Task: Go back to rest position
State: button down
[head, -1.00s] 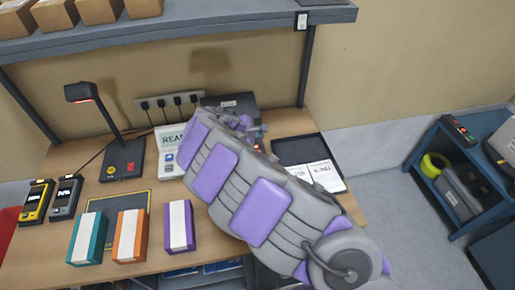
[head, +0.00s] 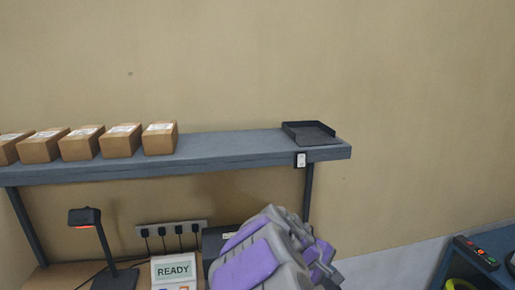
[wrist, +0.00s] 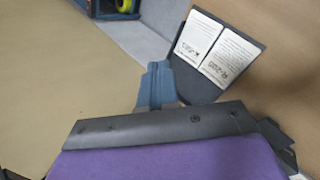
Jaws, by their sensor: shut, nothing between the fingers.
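My gripper (head: 325,265), grey with purple padded links behind it, is low in the head view, in front of the wall and below the shelf's right end. It is shut and holds nothing. Its fingertips are hard to make out. In the wrist view, a dark bar with a purple panel, part of my arm's end, fills the bottom. A dark tray (wrist: 190,82) with two white printed cards (wrist: 212,47) lies beyond it.
A grey shelf (head: 230,150) crosses above, with several cartons (head: 160,138) and an empty dark tray (head: 310,133). A scanner lamp (head: 85,217), a READY display (head: 174,271) and plugged sockets (head: 165,232) are lower left. A blue rack (head: 465,262) stands at right. The upper wall is clear.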

jog(key=s+d+r+m+g+y, duration=0.1)
jog(key=s+m+g+y, duration=0.45)
jog(key=s, duration=1.65)
jog(key=s+a+f+m+y, duration=0.1)
jog(key=s+a, duration=0.2)
jog(key=s, duration=0.3)
jog(key=s+a+f+m+y, duration=0.1)
jog(key=s+a+m, duration=0.1)
jog(key=s, duration=0.4)
jog(key=shift+s+a+t+b, duration=0.35)
jog(key=shift+a+t+b, duration=0.05)
jog(key=shift+t, duration=0.05)
